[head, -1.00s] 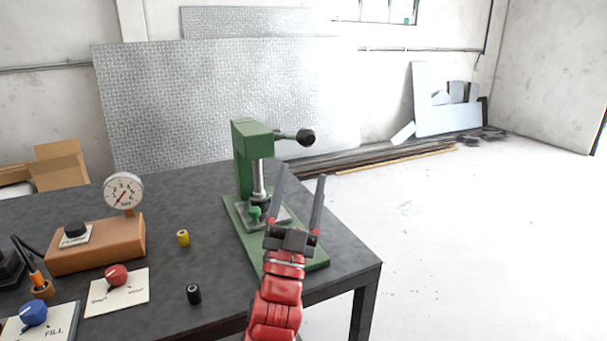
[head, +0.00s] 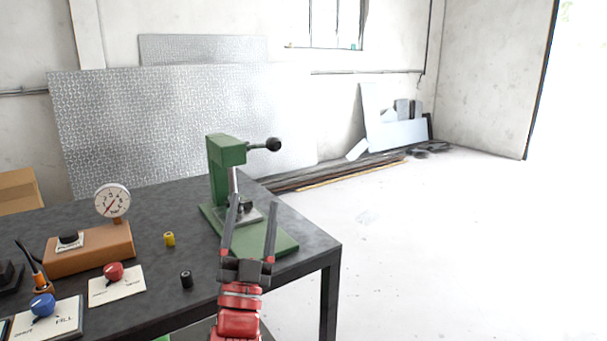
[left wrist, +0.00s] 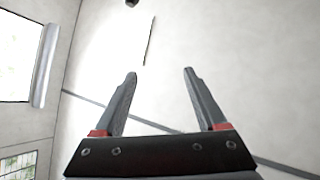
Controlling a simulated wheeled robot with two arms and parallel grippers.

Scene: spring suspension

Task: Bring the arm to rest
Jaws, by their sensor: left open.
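My left gripper (head: 254,202) is open and empty, its two fingers pointing up and spread apart. It is in front of the green press (head: 226,152) in the head view, overlapping the press base in the picture. The left wrist view also shows the two open fingers (left wrist: 160,73) with nothing between them, against a pale wall and windows. One finger partly hides the middle of the press. My right gripper is not in view.
Free floor (head: 430,250) lies right of the table.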

